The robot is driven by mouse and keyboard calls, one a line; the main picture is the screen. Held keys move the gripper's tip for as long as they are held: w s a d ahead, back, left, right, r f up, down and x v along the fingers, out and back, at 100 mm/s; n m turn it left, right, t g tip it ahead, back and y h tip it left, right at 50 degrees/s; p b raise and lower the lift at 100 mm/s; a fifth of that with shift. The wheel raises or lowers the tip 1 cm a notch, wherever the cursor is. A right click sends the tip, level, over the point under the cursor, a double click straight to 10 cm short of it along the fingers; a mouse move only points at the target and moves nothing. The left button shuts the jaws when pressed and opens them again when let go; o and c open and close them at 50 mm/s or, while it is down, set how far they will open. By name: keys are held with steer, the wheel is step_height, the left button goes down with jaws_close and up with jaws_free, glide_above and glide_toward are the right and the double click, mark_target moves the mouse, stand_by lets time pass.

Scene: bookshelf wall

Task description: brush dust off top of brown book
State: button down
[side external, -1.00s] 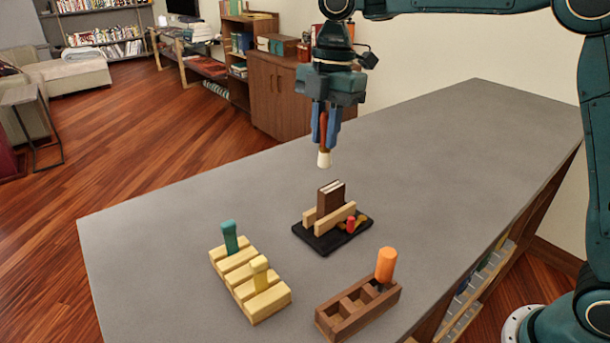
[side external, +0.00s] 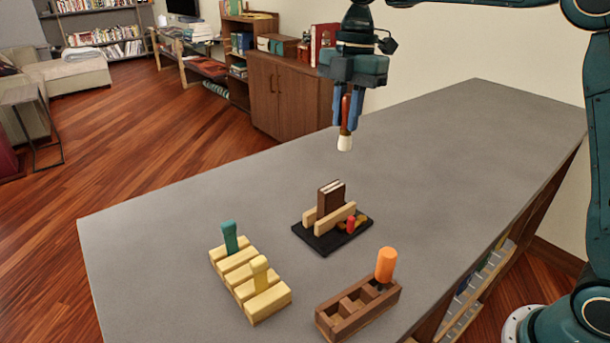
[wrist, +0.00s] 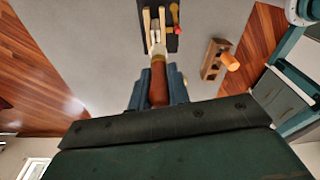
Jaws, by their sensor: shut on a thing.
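The brown book (side external: 330,198) stands upright between two pale wooden rails on a black base (side external: 318,244), near the middle of the grey table. My gripper (side external: 342,122) is shut on a brush (side external: 345,142) with a red-brown handle and pale bristles pointing down. It holds the brush in the air, above and slightly right of the book, with clear space between. In the wrist view the brush (wrist: 158,80) points toward the book holder (wrist: 168,45), and its bristles partly cover the book there. I cannot make out dust on the book.
A pale slotted block (side external: 265,303) with a teal piece (side external: 229,237) and a yellow piece (side external: 260,272) stands front left. A brown compartment box (side external: 352,313) with an orange-handled tool (side external: 386,264) stands front right. A small red item (side external: 350,224) is on the base. The table behind is clear.

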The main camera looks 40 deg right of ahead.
mark_target(343, 149)
steer(key=shift+f, duration=0.15)
steer(key=shift+a+f, duration=0.1)
steer(key=shift+f, duration=2.75)
steer(key=shift+f, duration=1)
steer(key=shift+a+r, duration=0.1)
steer(key=shift+a, duration=2.15)
steer(key=shift+d, duration=0.15)
steer(key=shift+d, duration=2.2)
steer(key=shift+a, duration=0.15)
